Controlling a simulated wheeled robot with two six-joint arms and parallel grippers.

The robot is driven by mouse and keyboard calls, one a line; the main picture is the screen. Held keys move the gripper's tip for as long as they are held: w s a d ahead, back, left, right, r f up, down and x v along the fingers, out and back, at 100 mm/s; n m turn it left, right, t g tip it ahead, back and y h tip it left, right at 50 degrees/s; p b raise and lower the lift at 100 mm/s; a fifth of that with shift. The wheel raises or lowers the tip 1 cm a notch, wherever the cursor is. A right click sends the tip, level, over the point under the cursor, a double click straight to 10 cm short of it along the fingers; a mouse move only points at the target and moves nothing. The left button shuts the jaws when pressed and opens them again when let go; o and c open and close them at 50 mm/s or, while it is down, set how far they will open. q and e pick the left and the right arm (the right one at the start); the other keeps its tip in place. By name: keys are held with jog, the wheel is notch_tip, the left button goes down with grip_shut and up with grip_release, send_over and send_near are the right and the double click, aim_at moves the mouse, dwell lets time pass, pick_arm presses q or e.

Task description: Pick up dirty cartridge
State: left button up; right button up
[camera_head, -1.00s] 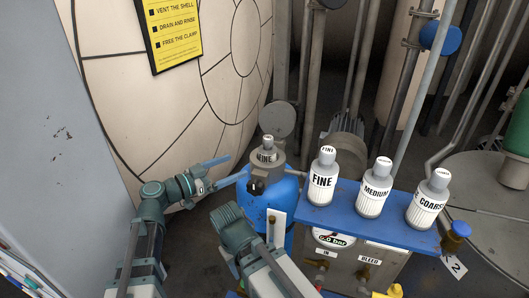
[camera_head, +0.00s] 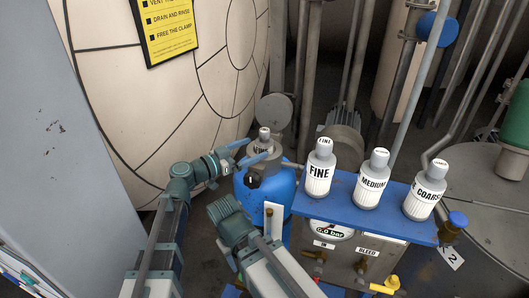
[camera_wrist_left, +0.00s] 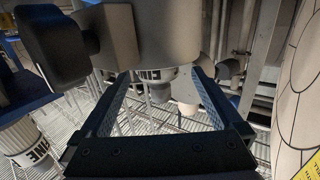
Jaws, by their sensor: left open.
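A grey-white cartridge marked FINE (camera_head: 263,146) stands upright in the top of a blue vessel (camera_head: 268,205); I take it as the dirty one. My left gripper (camera_head: 250,152) is open, with its blue fingers close to this cartridge. In the left wrist view the cartridge (camera_wrist_left: 158,82) shows between the two open fingers (camera_wrist_left: 160,92); I cannot tell whether they touch it. Three more cartridges, FINE (camera_head: 319,170), MEDIUM (camera_head: 372,182) and COARSE (camera_head: 425,193), stand on a blue shelf (camera_head: 340,212). My right gripper is not in view.
A gauge panel with valves (camera_head: 345,255) sits below the shelf, right of the vessel. A round grey lid (camera_head: 274,110) stands behind the vessel. A large cream shell (camera_head: 130,110) with a yellow sign (camera_head: 167,30) is behind my left arm. Pipes rise at the back.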

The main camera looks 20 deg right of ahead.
aim_at(257, 148)
pick_arm(q)
jog(key=shift+d, duration=0.15)
jog(key=x, duration=0.5)
jog(key=shift+f, duration=0.15)
jog(key=shift+s, duration=0.1)
jog(key=c, duration=1.5)
notch_tip(257, 148, up, 10)
jog(key=p, duration=0.9)
jog(key=shift+p, duration=0.3)
